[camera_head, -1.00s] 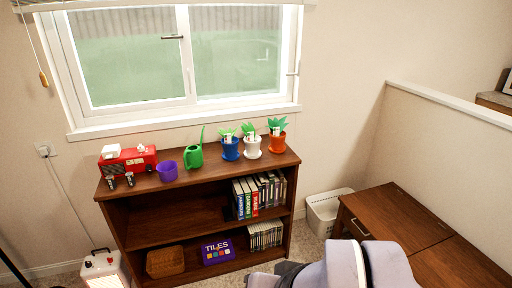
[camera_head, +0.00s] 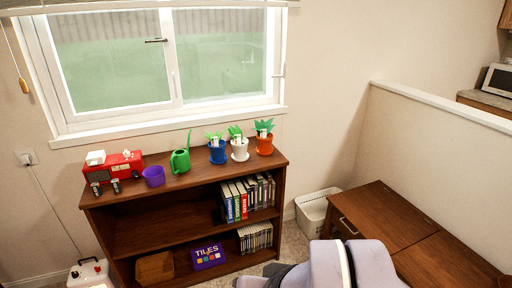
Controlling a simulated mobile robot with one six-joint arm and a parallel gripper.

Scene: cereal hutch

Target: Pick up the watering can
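The green watering can (camera_head: 180,161) stands upright on top of the brown bookshelf (camera_head: 133,189), below the window. Its thin spout points up. A purple pot (camera_head: 154,176) is just to its left and a blue plant pot (camera_head: 217,153) to its right. Part of my arm shows at the bottom centre-right, well in front of the shelf and apart from the can. My gripper's fingers are not visible.
A red radio (camera_head: 113,168) sits at the shelf's left end; white (camera_head: 239,151) and orange (camera_head: 264,145) plant pots stand to the right. A white bin (camera_head: 312,212) and a wooden desk (camera_head: 385,217) are right of the shelf. A white lantern-like box (camera_head: 90,273) stands at lower left.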

